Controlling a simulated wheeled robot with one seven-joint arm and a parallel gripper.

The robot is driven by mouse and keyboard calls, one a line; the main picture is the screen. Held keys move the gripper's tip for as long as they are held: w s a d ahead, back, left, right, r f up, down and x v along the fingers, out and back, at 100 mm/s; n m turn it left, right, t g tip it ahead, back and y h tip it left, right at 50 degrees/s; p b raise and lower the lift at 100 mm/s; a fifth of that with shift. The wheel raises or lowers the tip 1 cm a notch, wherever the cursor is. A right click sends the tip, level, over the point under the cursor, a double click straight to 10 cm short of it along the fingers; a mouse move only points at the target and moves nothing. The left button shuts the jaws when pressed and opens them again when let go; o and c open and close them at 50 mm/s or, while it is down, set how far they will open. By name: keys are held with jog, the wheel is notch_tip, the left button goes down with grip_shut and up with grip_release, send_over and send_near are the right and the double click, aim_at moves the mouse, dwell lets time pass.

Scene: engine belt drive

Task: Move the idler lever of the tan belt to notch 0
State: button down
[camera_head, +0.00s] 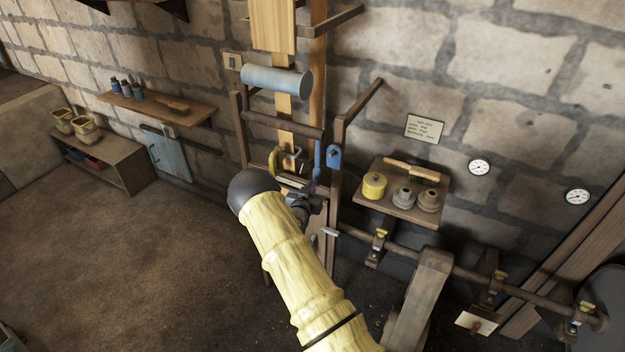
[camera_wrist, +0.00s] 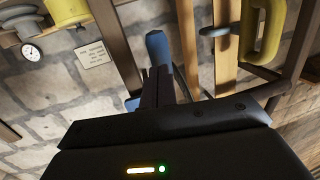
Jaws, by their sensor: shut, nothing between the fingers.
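The tan belt (camera_head: 284,108) runs vertically past a pale blue roller; its strands also show in the wrist view (camera_wrist: 225,72). A yellow curved handle (camera_head: 274,161) is beside the belt, left of a blue lever-like part (camera_head: 333,157). The yellow handle (camera_wrist: 262,30) and a blue part (camera_wrist: 157,46) also show in the wrist view. I cannot tell which of them is the tan belt's idler lever, and no notch numbers are readable. My gripper (camera_wrist: 157,72) is shut and empty, its fingertips overlapping the blue part's lower end in the picture; contact is unclear.
Dark wooden frame posts (camera_head: 339,190) stand close around the gripper. A small shelf (camera_head: 405,211) with a yellow spool and two grey ones is on the right. A horizontal shaft (camera_head: 470,272) runs below it. The floor at left is clear.

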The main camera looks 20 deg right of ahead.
aim_at(317, 178)
jog(key=shift+p+x, duration=0.4)
jog(key=shift+x, duration=0.8)
jog(key=shift+a+f+b, duration=0.1)
jog(key=shift+f+b, duration=0.05)
jog(key=shift+b, duration=0.15)
jog(key=b, duration=0.2)
jog(key=w+d+t+b, duration=0.1)
jog(key=b, duration=0.1)
jog(key=shift+d+f+h+b, duration=0.25)
jog(key=shift+f+h+b, duration=0.05)
jog(key=shift+h+b, duration=0.1)
jog(key=shift+r, duration=0.1)
jog(key=shift+r, duration=0.15)
jog(key=shift+s, duration=0.1)
